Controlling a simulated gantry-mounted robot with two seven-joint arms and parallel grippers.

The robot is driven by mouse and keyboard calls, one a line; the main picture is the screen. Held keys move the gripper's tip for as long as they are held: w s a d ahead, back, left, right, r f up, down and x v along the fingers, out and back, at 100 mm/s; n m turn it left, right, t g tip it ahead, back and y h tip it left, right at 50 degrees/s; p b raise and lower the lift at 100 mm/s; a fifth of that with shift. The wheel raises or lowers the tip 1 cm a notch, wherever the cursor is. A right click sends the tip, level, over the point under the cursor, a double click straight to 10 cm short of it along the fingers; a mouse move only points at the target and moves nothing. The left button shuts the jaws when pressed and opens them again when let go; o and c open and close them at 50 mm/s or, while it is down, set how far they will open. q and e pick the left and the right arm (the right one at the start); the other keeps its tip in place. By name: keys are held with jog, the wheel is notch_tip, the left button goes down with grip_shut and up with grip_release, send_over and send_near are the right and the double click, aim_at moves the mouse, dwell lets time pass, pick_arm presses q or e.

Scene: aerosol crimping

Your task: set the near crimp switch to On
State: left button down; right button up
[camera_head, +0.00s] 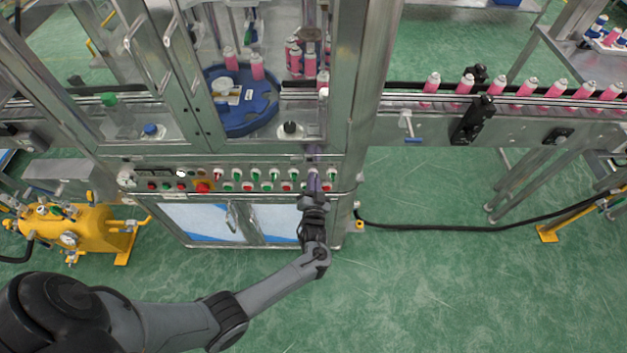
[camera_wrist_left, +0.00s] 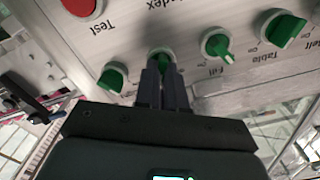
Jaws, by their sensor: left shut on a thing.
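The control panel (camera_head: 150,176) on the front of the machine has a row of red and green switches. My left gripper (camera_head: 313,188) reaches up to the right end of this row. In the left wrist view my left gripper (camera_wrist_left: 162,78) is shut on a green switch knob (camera_wrist_left: 160,55), with its dark fingers on either side of it. The label of this knob is hidden behind the fingers, so I cannot read whether it is the near crimp switch or how it is set. My right gripper is not in view.
Other green knobs stand close by in the wrist view: the Fill knob (camera_wrist_left: 217,46), another knob (camera_wrist_left: 285,30) and one at the left (camera_wrist_left: 112,77). A red Test button (camera_wrist_left: 80,5) is near the top. Pink cans (camera_head: 525,88) stand on the conveyor.

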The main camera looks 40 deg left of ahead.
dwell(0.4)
pick_arm(q)
jog(key=c, duration=1.2)
grip_release()
jog(key=shift+s, duration=0.1)
jog(key=shift+p+v, duration=0.4)
jog(key=shift+v, duration=5)
